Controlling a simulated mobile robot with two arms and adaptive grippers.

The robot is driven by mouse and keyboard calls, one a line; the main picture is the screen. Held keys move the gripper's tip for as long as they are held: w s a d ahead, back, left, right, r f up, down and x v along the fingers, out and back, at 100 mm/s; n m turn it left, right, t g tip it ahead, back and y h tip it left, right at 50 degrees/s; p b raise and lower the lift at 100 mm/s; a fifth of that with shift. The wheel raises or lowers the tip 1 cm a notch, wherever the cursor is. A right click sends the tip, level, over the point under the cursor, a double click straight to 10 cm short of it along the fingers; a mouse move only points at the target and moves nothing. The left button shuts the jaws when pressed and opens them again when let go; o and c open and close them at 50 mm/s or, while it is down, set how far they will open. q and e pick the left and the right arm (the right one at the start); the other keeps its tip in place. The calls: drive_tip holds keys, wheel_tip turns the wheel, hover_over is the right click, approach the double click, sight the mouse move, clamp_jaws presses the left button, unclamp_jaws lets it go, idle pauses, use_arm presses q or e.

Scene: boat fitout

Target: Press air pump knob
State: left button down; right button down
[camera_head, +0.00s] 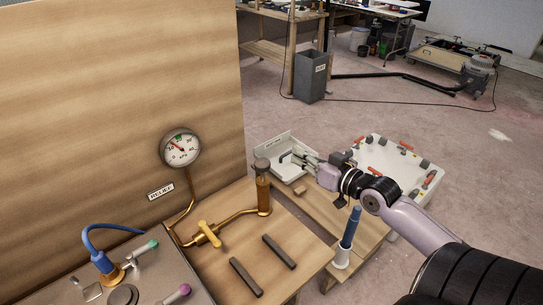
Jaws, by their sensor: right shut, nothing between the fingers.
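The air pump (264,194) is an upright brass cylinder on a wooden bench, with a dark round knob (262,165) on top. A brass pipe joins it to a yellow-handled valve (209,234) and a round pressure gauge (180,148) on the wooden panel. My right gripper (286,157) comes in from the right, shut and empty. In the picture its fingertips are a little right of the knob and apart from it, over a white tray; I cannot tell its exact height. My left gripper is not in view.
Two dark bars (246,277) lie on the bench (225,268). A blue-handled tool stands in a white holder (342,256) at its right edge. A white tray (285,172) and a white board with red-handled clamps (390,161) lie beyond. A grey metal unit with a blue hose (111,238) is at lower left.

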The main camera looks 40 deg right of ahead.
drive_tip(key=shift+w+f, duration=0.1)
drive_tip(key=shift+w, duration=0.05)
drive_tip(key=p, duration=0.2)
hover_over(262, 165)
drive_tip(key=s+d, duration=0.2)
drive_tip(key=d, duration=0.2)
drive_tip(key=f, duration=0.2)
drive_tip(key=a+f, duration=0.1)
drive_tip(key=f, duration=0.2)
drive_tip(key=shift+w+a+f, duration=0.2)
drive_tip(key=shift+w, duration=0.15)
